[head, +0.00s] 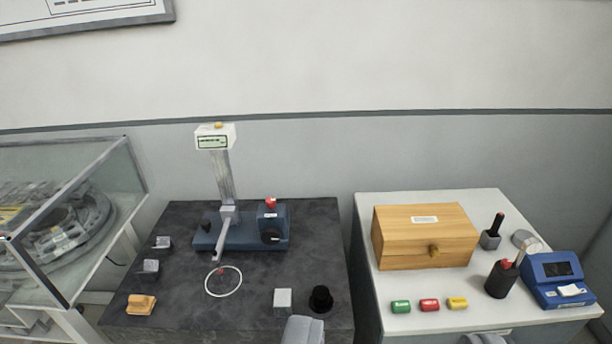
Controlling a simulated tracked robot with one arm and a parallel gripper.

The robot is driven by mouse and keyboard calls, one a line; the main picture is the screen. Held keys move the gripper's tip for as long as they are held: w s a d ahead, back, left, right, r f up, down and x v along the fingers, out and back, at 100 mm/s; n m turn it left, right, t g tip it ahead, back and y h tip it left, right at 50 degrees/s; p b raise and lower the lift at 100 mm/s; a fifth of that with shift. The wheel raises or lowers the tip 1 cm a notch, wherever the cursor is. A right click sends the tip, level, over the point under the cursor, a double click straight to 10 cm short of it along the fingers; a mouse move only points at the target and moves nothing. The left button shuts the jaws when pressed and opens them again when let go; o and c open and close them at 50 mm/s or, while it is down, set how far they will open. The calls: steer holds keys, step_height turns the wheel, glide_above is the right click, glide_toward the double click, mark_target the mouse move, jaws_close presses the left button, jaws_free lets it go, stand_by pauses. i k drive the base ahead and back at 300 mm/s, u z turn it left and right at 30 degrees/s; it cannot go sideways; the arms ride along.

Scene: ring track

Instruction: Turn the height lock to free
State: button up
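A height gauge with a blue base (212,238) stands on the dark stone plate at the left. Its grey column (224,178) carries a white display head (215,138) with a small yellow top. A slider with a thin arm (225,240) reaches forward and down from the column. A blue block on the base's right side has a red knob (271,204) on top and a dark round dial (271,238) in front. I cannot tell which part is the height lock or its setting. My gripper (303,330) shows only as a grey cut-off part at the bottom edge, apart from the gauge.
The dark plate (180,300) holds several small blocks, a white ring (223,281) and a black knob (320,299). A glass case (110,200) stands left. The right table holds a wooden box (425,237), coloured pieces and a blue device (558,280). A gap separates the tables.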

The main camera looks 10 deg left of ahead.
mark_target(270, 201)
steer(key=u, duration=0.1)
steer(key=i, duration=1.2)
steer(key=u, duration=1)
steer(key=i, duration=0.65)
steer(key=u, duration=0.45)
steer(key=k, duration=0.9)
steer(key=u, duration=0.15)
steer(key=i, duration=0.9)
steer(key=z, duration=0.05)
